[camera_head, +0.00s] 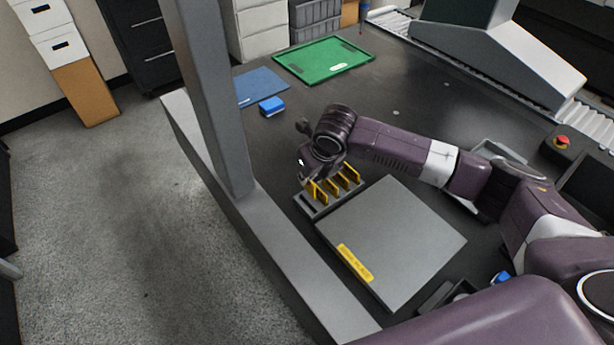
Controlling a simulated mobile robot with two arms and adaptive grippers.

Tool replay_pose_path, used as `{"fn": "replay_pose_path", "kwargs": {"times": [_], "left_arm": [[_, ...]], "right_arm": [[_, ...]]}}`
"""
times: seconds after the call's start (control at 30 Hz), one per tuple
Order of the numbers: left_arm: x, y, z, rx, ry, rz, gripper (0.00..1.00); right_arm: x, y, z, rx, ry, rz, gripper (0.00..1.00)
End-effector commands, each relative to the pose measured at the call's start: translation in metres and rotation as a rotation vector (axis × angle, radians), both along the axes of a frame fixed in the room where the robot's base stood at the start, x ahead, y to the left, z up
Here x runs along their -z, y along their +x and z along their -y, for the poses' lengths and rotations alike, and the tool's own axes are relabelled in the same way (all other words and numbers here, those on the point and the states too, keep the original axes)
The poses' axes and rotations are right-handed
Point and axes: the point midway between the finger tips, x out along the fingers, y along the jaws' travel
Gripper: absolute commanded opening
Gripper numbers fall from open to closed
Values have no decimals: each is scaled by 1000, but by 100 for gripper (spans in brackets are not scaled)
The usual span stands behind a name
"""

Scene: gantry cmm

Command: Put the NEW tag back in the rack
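A grey slotted rack (318,212) stands on the dark table beside a large grey plate. Several yellow tags (352,174) stand upright in it, and a dark slot shows at its near left end. I cannot read any lettering on the tags, so I cannot tell which is the NEW tag. My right gripper (306,176) is low over the left end of the rack, close to the leftmost yellow tag (318,194). Its fingers are small and partly hidden by its own body, so I cannot tell whether it holds a tag. My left gripper is not in view.
The grey plate (395,240) with a yellow label (355,263) lies right of the rack. A grey upright post (212,100) stands at the left table edge. A blue block (271,106), blue mat (258,86) and green tray (323,60) lie farther back. Table between is clear.

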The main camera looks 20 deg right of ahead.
Motion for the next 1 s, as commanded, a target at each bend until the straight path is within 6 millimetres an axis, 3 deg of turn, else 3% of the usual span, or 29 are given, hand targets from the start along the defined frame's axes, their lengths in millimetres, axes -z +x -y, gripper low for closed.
{"fn": "replay_pose_path", "kwargs": {"times": [0.37, 0.73, 1.0], "left_arm": [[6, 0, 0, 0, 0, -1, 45], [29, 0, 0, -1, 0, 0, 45], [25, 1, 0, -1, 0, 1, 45]], "right_arm": [[9, 4, 2, -88, -2, -2, 0], [30, 3, 2, -87, -1, -1, 0], [26, 3, 2, -87, -2, 0, 0]]}}
